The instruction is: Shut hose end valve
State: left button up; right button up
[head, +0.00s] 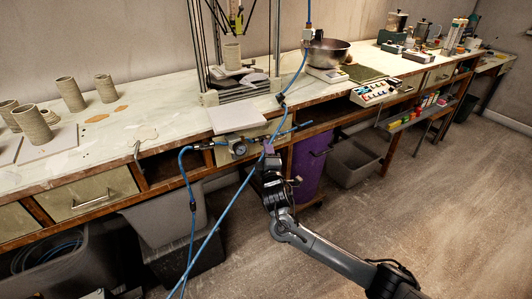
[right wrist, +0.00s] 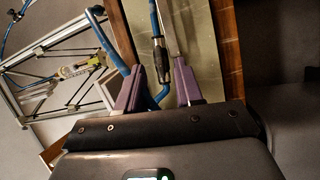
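My right gripper (head: 268,148) is at the front edge of the workbench, just right of a round gauge (head: 238,148). In the right wrist view its two purple fingers (right wrist: 160,75) stand apart with a gap between them. A dark fitting with a metallic part (right wrist: 160,55) on a blue hose (right wrist: 154,20) shows at that gap, beyond or between the fingertips; I cannot tell if they touch it. The blue hose (head: 296,78) also hangs down to the bench front in the head view. The valve's handle and its position are not clear. My left gripper is not in view.
The workbench (head: 150,120) carries clay cylinders (head: 70,94) at left and a steel bowl (head: 326,52) on a scale. Below are a purple bin (head: 309,172) and a grey bin (head: 352,162). Another blue hose (head: 192,205) hangs in front. The floor at right is clear.

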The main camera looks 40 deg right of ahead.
jog(key=shift+x, duration=0.9)
jog(key=shift+c, duration=0.5)
grip_shut()
